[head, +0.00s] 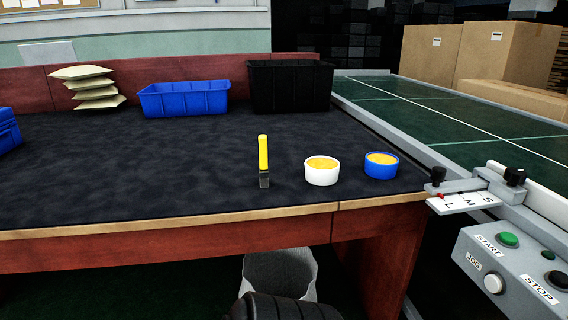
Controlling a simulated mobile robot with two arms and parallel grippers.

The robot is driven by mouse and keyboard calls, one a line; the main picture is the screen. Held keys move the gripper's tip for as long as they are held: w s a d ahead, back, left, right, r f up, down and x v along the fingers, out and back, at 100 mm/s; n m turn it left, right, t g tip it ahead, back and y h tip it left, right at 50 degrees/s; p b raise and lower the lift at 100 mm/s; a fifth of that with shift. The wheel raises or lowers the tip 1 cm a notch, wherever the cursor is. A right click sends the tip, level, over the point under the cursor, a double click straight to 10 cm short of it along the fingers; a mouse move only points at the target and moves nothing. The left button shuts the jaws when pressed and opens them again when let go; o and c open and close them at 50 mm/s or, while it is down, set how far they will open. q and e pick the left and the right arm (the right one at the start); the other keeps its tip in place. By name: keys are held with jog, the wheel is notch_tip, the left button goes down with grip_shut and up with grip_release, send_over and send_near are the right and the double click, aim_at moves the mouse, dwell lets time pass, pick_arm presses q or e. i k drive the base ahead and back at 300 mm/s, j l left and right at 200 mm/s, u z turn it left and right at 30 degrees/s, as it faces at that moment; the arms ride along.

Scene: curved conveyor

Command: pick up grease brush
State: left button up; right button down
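The grease brush (263,158) has a yellow handle and a dark, squared lower end. It is on the dark table top, near the front edge, with its handle pointing away from me. To its right are a white tub (321,174) and a blue tub (381,167), each with yellow contents. Neither of my grippers can be made out in the head view, and nothing touches the brush.
A blue bin (184,101), a black bin (290,87) and stacked pouches (91,88) stand along the table's back. Another blue bin (8,132) is at the left edge. A green conveyor (440,115) with boxes and a control box (505,262) is right. The table's middle is clear.

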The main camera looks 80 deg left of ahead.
aim_at(264, 169)
jog(key=u, duration=2.8)
jog(key=z, duration=3.05)
jog(key=u, duration=3.1)
